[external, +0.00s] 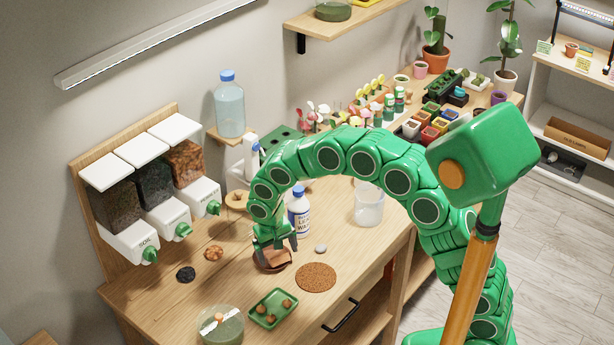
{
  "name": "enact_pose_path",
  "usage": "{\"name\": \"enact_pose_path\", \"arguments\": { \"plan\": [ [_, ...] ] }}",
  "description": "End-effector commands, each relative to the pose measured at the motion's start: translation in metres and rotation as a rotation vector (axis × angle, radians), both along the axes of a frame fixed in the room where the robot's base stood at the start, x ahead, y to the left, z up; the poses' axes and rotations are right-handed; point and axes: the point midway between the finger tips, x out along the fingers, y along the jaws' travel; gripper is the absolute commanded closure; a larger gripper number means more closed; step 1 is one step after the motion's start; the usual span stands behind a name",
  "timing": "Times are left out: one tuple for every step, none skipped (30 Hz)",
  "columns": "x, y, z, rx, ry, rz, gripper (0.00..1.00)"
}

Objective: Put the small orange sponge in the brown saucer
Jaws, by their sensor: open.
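The brown saucer (261,268) stands on the wooden workbench, left of a round cork mat. A small orange-brown block (278,258), which looks like the sponge, lies in it or just over it. I cannot tell whether it touches the saucer's floor. My gripper (276,250) points down right over the saucer, its fingers apart on either side of the block. The fingers and arm hide part of the saucer's far side.
The cork mat (316,278), a pale stone (321,249) and a green tray (273,308) with brown balls are close by. A white bottle (299,212) and a clear beaker (369,205) stand behind. Dispensers (150,190) line the left wall.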

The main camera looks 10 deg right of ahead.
Motion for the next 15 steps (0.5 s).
{"name": "enact_pose_path", "arguments": {
  "plan": [
    [-0.0003, -0.0006, -0.0041, 0.000, 0.001, 0.000, 0.06],
    [-0.0001, -0.0008, -0.0052, 0.000, 0.000, 0.000, 0.06],
    [0.0003, -0.0008, -0.0059, 0.000, -0.001, 0.000, 0.06],
    [0.0004, -0.0006, -0.0061, 0.000, -0.001, 0.000, 0.06],
    [0.0005, -0.0006, -0.0060, 0.001, -0.002, 0.000, 0.06],
    [0.0006, -0.0005, -0.0057, 0.002, -0.002, 0.000, 0.06],
    [0.0006, -0.0004, -0.0056, 0.002, -0.002, 0.000, 0.06],
    [0.0006, -0.0004, -0.0056, 0.002, -0.002, 0.000, 0.06],
    [0.0006, -0.0004, -0.0056, 0.002, -0.002, 0.000, 0.09],
    [0.0006, -0.0004, -0.0055, 0.002, -0.002, 0.000, 0.14],
    [0.0006, -0.0003, -0.0055, 0.002, -0.002, 0.000, 0.19],
    [0.0006, -0.0003, -0.0055, 0.002, -0.002, 0.001, 0.25],
    [0.0007, -0.0002, -0.0054, 0.002, -0.002, 0.001, 0.29],
    [0.0007, -0.0002, -0.0054, 0.002, -0.002, 0.001, 0.34],
    [0.0007, -0.0002, -0.0054, 0.002, -0.002, 0.001, 0.40]
  ]
}}
